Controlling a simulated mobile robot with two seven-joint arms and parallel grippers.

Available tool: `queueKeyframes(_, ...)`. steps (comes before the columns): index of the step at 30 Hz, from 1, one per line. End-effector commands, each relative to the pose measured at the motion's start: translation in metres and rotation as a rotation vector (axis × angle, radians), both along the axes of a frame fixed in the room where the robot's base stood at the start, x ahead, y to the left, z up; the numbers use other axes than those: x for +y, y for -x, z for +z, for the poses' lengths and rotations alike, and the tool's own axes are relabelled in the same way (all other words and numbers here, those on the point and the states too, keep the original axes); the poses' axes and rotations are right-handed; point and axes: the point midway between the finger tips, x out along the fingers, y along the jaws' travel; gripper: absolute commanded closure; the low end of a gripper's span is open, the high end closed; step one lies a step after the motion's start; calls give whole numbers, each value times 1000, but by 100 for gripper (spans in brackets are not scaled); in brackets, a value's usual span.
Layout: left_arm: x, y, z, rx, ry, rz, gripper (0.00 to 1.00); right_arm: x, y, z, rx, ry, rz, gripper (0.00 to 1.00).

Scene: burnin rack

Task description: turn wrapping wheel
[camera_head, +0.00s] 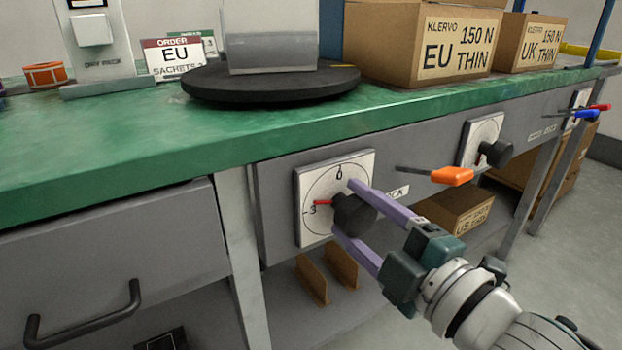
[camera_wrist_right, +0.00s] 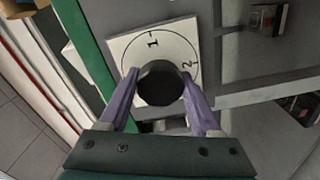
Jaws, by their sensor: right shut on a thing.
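The wrapping wheel may be the black round knob (camera_head: 352,213) on a white dial plate (camera_head: 312,181) on the grey bench front; a black turntable (camera_head: 270,84) also lies on the bench above it. The dial shows 0 at the top and 3 at the left, and a red pointer (camera_head: 322,203) points left at the 3. My right gripper (camera_head: 348,208) has its purple fingers on both sides of the knob, shut on it. In the right wrist view the knob (camera_wrist_right: 160,84) sits between both fingertips. My left gripper is not in view.
A second dial with a black knob (camera_head: 495,153) is further right. An orange-handled lever (camera_head: 452,176) sticks out near it. Cardboard boxes (camera_head: 398,40) stand on the green bench top (camera_head: 120,145). A drawer handle (camera_head: 85,318) juts out at lower left.

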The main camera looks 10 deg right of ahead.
Motion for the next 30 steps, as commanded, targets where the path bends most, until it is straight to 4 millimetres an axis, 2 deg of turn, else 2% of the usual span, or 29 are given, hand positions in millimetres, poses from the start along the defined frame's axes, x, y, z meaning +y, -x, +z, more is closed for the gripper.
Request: queueKeyframes(30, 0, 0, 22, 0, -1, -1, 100, 0, 0, 1, 328, -905, 1, 91)
